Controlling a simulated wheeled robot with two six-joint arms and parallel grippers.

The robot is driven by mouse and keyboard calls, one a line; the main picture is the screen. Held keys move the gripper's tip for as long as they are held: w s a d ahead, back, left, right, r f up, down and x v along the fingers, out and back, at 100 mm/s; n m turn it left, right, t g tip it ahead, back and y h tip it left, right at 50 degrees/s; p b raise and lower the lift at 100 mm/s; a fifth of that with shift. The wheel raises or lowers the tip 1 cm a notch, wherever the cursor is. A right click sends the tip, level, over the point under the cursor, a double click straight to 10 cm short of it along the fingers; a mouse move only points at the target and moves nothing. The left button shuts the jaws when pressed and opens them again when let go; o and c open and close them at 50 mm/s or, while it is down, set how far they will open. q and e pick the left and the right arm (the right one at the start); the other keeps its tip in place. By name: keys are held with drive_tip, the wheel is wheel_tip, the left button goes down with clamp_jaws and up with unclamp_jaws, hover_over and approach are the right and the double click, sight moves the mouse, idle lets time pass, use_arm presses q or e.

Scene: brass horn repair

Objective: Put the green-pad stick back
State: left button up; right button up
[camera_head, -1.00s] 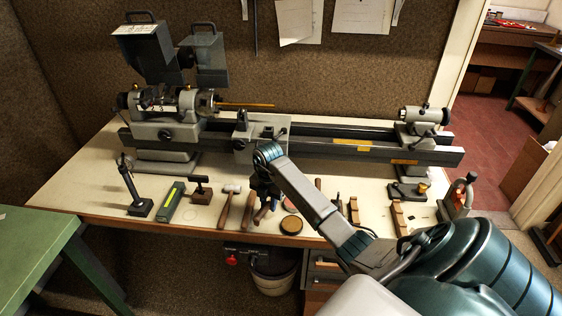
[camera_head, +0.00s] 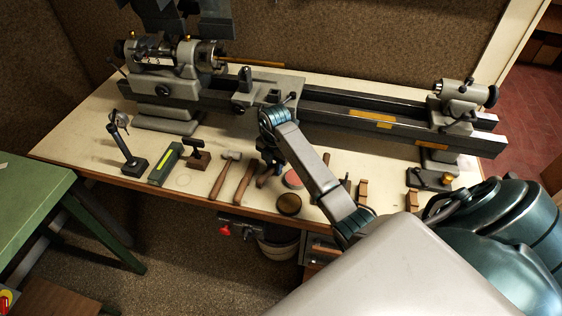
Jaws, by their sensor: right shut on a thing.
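My right gripper (camera_head: 268,163) is low over the front middle of the bench, pointing down, small and dark in the head view. It is shut on a slim tool, which I take to be the green-pad stick. My own gripper and wrist hide most of it, and no green pad can be made out. A wooden handle (camera_head: 264,180) shows just below the fingers. I cannot tell whether it belongs to the held stick or to a tool lying on the bench. My left gripper is out of view.
A hammer (camera_head: 226,174) and another wooden handle (camera_head: 244,183) lie left of the gripper. A round dark tin (camera_head: 288,204) and a pink disc (camera_head: 293,179) lie to its right. A green box (camera_head: 166,163) stands further left. The lathe bed (camera_head: 365,118) runs behind.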

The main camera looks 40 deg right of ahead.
sight(272, 166)
drive_tip(key=shift+s+a+r, duration=0.1)
drive_tip(key=shift+a, duration=0.65)
drive_tip(key=o, duration=0.7)
drive_tip(key=shift+d, duration=0.15)
drive_tip(key=shift+o, duration=1.3)
drive_tip(key=shift+d, duration=0.15)
drive_tip(key=shift+r, duration=0.25)
wheel_tip(272, 166, up, 3)
drive_tip(key=shift+f+b, duration=0.2)
drive_tip(key=shift+b, duration=0.35)
wheel_tip(272, 166, up, 2)
drive_tip(key=shift+d+r+p, duration=0.1)
drive_tip(key=shift+r+p, duration=0.05)
drive_tip(key=shift+p, duration=0.15)
use_arm(q)
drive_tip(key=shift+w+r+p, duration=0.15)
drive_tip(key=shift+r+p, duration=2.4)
drive_tip(key=shift+p, duration=0.45)
use_arm(e)
wheel_tip(272, 166, up, 7)
